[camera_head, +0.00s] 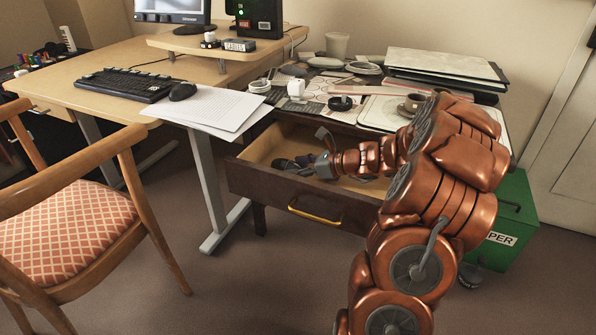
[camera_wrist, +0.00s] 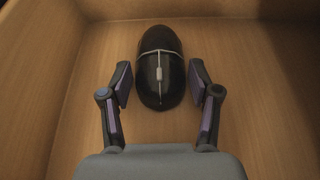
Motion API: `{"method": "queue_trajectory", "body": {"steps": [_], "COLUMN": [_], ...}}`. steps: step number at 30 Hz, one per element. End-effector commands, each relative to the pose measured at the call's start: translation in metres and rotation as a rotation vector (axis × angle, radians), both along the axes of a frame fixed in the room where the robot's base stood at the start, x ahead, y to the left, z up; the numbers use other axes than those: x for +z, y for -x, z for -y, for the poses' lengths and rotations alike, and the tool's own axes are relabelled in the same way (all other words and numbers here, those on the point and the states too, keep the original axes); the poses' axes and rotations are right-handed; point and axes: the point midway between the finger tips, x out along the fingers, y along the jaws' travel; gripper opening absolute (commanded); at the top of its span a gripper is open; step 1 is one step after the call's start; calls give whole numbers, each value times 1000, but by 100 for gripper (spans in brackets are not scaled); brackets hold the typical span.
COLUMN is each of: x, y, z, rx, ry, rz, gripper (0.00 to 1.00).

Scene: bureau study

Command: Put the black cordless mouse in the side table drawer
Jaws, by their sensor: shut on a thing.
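The black cordless mouse (camera_wrist: 153,92) is between my gripper's fingers in the wrist view, with a light band across it and a scroll wheel. My gripper (camera_wrist: 160,84) is shut on its sides. The mouse is inside the open side table drawer (camera_wrist: 90,65), over its wooden floor; I cannot tell whether it touches the floor. In the head view my gripper (camera_head: 300,162) reaches down into the pulled-out drawer (camera_head: 270,190), which has a brass handle on its dark front. My arm hides the drawer's right part.
Another black mouse (camera_head: 183,91) lies on the desk beside a keyboard (camera_head: 125,84). Papers (camera_head: 215,107) overhang the desk edge. The side table top is crowded with a cup (camera_head: 414,102), folders (camera_head: 440,64) and other items. A chair (camera_head: 75,215) stands at left, a green bin (camera_head: 515,215) at right.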

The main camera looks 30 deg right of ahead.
Motion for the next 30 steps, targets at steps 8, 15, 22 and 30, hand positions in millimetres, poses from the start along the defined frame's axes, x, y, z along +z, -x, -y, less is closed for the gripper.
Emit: {"method": "queue_trajectory", "body": {"steps": [8,15,22,30], "x": [0,-3,-3,-3], "y": [0,0,0,0], "z": [0,0,0,0], "rx": [0,-1,-1,-1], "ry": [-1,-1,-1,-1], "rz": [1,1,1,1], "gripper": [26,69,87,87]}}
